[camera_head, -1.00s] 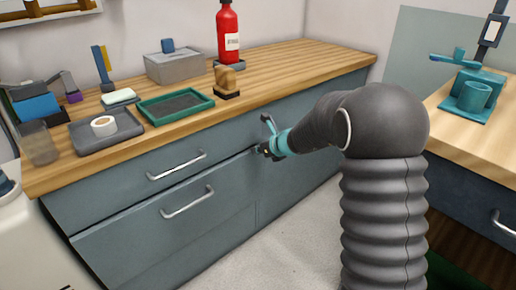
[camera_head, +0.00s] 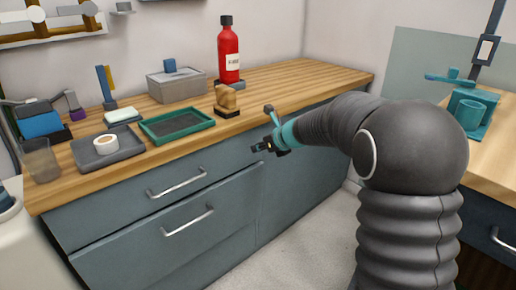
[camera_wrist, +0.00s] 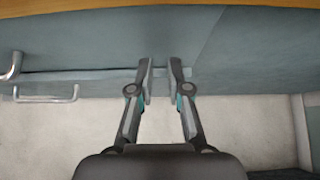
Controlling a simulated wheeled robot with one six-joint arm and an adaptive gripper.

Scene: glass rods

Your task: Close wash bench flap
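The wash bench has a wooden top (camera_head: 290,80) and grey-blue fronts. Its wide lower front panel (camera_head: 125,250), likely the flap, has a silver bar handle (camera_head: 189,221). Its top edge seems to stand slightly proud of the drawer front (camera_head: 110,208) above; how far it is open is hard to tell. My gripper (camera_head: 258,147) is in front of the bench, just above this panel's upper right corner. In the wrist view my gripper's fingers (camera_wrist: 160,78) are apart by a narrow gap with nothing between them. Contact with the bench front cannot be told.
On the bench top are a grey tray (camera_head: 78,156) with a tape roll, a green tray (camera_head: 155,134), a grey box (camera_head: 176,85) and a red bottle (camera_head: 229,55). Another bench (camera_head: 485,150) stands on the right. The floor (camera_head: 290,250) before the bench is clear.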

